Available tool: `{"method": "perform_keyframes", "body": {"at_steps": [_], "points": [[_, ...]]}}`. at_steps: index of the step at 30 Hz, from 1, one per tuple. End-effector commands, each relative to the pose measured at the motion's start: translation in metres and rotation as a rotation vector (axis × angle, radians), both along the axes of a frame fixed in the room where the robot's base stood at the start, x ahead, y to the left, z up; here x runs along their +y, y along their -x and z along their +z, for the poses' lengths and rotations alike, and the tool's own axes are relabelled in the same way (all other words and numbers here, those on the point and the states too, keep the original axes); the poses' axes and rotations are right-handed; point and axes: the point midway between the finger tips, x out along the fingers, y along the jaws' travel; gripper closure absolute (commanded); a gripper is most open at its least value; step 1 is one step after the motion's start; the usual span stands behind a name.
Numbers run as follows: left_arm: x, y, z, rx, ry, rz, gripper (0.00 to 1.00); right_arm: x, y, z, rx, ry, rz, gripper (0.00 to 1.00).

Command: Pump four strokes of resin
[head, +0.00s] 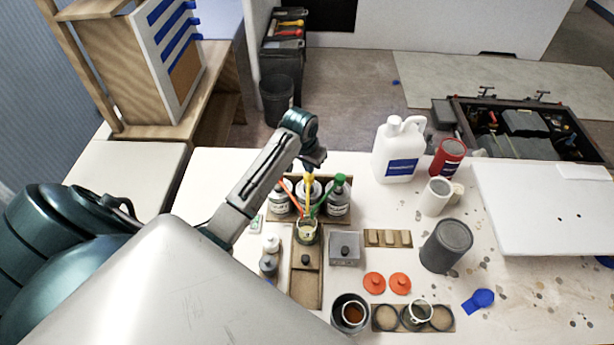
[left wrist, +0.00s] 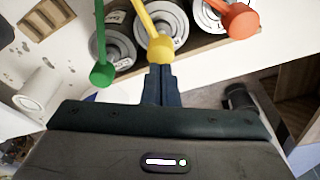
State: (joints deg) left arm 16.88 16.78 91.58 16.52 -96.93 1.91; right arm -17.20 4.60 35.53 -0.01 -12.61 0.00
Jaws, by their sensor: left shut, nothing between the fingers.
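Three labelled containers with pump heads stand in a row in a wooden holder: one with an orange-red pump (head: 290,197), one with a yellow pump (head: 309,186), one with a green pump (head: 337,180). The labels are too small to read. My left gripper (head: 312,166) is shut and empty, directly above the yellow pump. In the left wrist view its closed fingertips (left wrist: 160,70) are at the yellow pump head (left wrist: 160,47); whether they touch is unclear. A small cup (head: 307,231) stands in front of the pumps, near the spouts. My right gripper is out of view.
A white jug (head: 400,150), a red can (head: 448,157) and a grey cylinder (head: 446,246) stand to the right. A grey box (head: 344,249) and orange-red lids (head: 399,283) lie nearer. A wooden board (head: 306,285) lies before the cup. The far right holds a white panel (head: 550,210).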

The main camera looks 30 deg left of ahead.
Motion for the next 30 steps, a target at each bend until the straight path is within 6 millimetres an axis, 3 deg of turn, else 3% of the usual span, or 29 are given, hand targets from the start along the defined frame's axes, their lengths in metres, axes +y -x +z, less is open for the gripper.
{"method": "perform_keyframes", "body": {"at_steps": [30], "points": [[0.0, 0.001, -0.037, 0.004, 0.001, 0.001, 1.0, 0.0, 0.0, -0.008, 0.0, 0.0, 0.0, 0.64]]}}
